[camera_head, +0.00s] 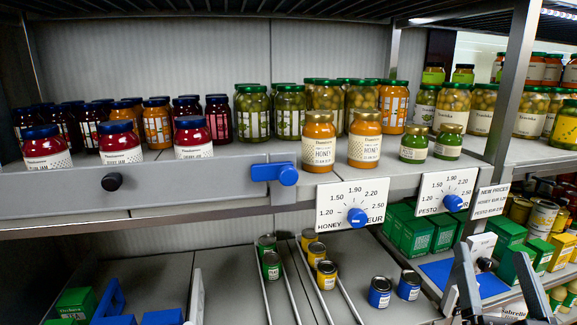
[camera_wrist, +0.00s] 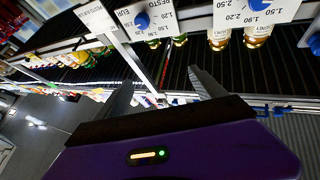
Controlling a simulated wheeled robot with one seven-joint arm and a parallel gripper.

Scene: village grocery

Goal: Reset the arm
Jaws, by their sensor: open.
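My gripper (camera_head: 492,262) shows at the lower right of the head view, in front of the lower shelf's right part. Its two grey fingers point up and stand apart, with nothing held between them. In the wrist view my gripper (camera_wrist: 161,78) also shows open and empty, with its fingers reaching towards the shelf front. The rest of my arm is hidden below the head view's edge.
The upper shelf holds jam jars (camera_head: 120,143), honey jars (camera_head: 318,140) and green pesto jars (camera_head: 447,140). Price dials (camera_head: 352,203) hang from its front edge. Below are small cans (camera_head: 380,291), green boxes (camera_head: 415,238) and a blue tray (camera_head: 440,272). Some bare shelf shows between the cans.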

